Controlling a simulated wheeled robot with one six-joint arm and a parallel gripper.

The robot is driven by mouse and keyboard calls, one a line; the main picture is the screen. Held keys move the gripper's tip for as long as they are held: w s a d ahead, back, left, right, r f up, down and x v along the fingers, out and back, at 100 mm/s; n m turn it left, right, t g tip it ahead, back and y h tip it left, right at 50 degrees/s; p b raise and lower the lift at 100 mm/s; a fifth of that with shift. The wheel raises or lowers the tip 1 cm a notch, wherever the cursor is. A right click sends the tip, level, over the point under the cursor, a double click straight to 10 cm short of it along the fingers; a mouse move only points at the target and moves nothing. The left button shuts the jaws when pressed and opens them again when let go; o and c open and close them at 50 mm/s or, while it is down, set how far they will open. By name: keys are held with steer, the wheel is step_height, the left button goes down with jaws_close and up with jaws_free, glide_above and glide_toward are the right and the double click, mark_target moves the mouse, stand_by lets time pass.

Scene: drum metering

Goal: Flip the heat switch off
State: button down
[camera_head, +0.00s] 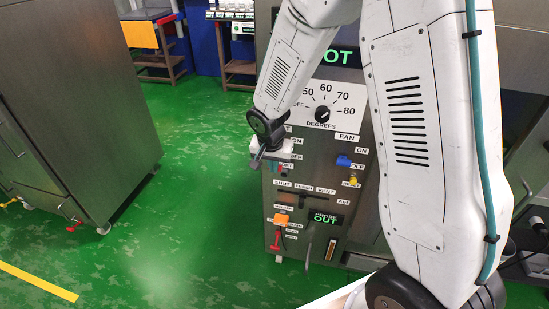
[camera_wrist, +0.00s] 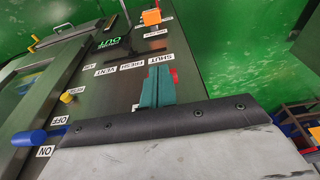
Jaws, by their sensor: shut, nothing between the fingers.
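The control panel (camera_head: 355,140) stands under my arm in the head view. A HEAT label is partly covered at its upper left, with ON and OFF labels (camera_head: 297,156) below. My gripper (camera_wrist: 158,72) is shut and empty; its teal fingers point at the panel in the wrist view. A red part (camera_wrist: 174,76) shows just right of the fingers, partly hidden behind them; it may be the heat switch. I cannot tell whether the fingers touch it. The switch's position is not readable. In the head view my wrist covers most of that spot.
The blue fan switch (camera_head: 343,161) and a yellow button (camera_head: 352,181) are right of the heat area. A dial (camera_head: 322,113) sits above, and a slider (camera_head: 301,195) and orange block (camera_head: 281,219) below. A steel cabinet (camera_head: 75,90) stands left, with open green floor between.

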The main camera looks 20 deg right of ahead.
steer(key=shift+w+r, duration=0.1)
steer(key=shift+r, duration=0.05)
steer(key=s+a+f+v, duration=0.1)
steer(key=s+v, duration=0.1)
steer(key=v, duration=1.3)
steer(key=w+d+r+m+g+y, duration=0.1)
steer(key=w+d+r+m, duration=0.15)
steer(key=m, duration=0.65)
steer(key=w+d+r+m+g+y, duration=0.1)
steer(key=w+d+r+m, duration=0.15)
steer(key=m, duration=0.65)
steer(key=f, duration=0.9)
steer(key=a+f, duration=0.1)
steer(key=f, duration=0.4)
steer(key=shift+w+f, duration=0.15)
steer(key=shift+w, duration=0.2)
steer(key=shift+d+h, duration=0.1)
steer(key=shift+h, duration=0.2)
